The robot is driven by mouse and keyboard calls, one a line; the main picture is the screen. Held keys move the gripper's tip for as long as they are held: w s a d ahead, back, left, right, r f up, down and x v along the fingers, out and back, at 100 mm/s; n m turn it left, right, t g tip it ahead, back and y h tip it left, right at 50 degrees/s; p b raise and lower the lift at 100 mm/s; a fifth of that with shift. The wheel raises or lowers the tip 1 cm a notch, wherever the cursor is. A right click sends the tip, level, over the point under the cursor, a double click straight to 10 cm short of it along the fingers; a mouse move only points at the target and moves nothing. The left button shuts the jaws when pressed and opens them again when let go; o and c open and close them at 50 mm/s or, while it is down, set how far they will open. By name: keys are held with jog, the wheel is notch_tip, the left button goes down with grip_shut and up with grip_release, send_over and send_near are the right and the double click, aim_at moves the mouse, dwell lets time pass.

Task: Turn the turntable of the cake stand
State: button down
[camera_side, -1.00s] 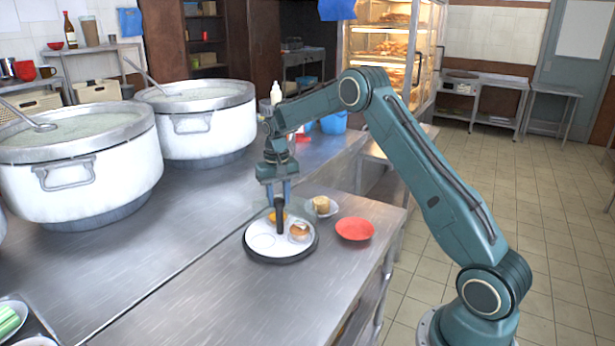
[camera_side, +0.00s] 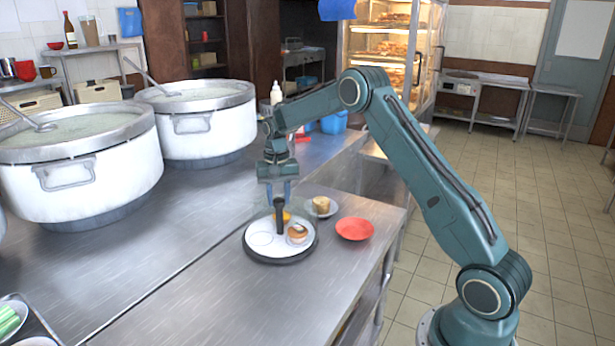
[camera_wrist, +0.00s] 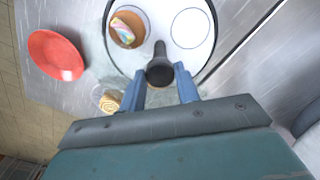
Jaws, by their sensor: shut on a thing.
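The cake stand's turntable is a white disc (camera_side: 262,250) with a dark rim, and it also shows in the wrist view (camera_wrist: 168,55). Outlined circles mark its top. My gripper (camera_side: 279,195) points down over the disc. Its blue fingers (camera_wrist: 163,85) are shut on the upper part of the handle (camera_wrist: 160,70).
A red plate (camera_side: 355,229) and a small plate with a rolled pastry (camera_side: 321,205) lie close on the right and behind. Two large white stockpots (camera_side: 95,185) (camera_side: 215,135) stand at the left. The steel counter in front (camera_side: 220,305) is clear.

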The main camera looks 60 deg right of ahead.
jog(key=c, duration=1)
grip_release()
jog(key=shift+r, duration=0.1)
notch_tip(320, 180, up, 14)
jog(key=shift+f, duration=0.15)
